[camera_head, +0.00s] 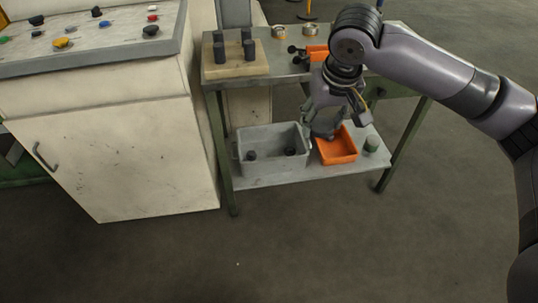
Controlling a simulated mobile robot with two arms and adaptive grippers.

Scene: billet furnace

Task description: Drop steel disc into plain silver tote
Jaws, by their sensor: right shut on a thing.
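The plain silver tote (268,173) stands on the lower shelf of the green-framed bench, with two dark cylindrical pieces inside. My right gripper (324,132) points down over the lower shelf, between the silver tote's right end and the orange bin. It is shut on a grey round piece, apparently the steel disc (325,126), which the fingers partly hide. The disc is in front of the orange bin's back left corner in this view. I cannot tell its exact height above the shelf. My left gripper is out of view.
An orange bin (338,158) and a green cylinder (371,144) stand right of the tote on the shelf. Above, the bench top holds a wooden block (235,70) with several dark pegs. A cream control cabinet (120,155) stands left. The floor in front is clear.

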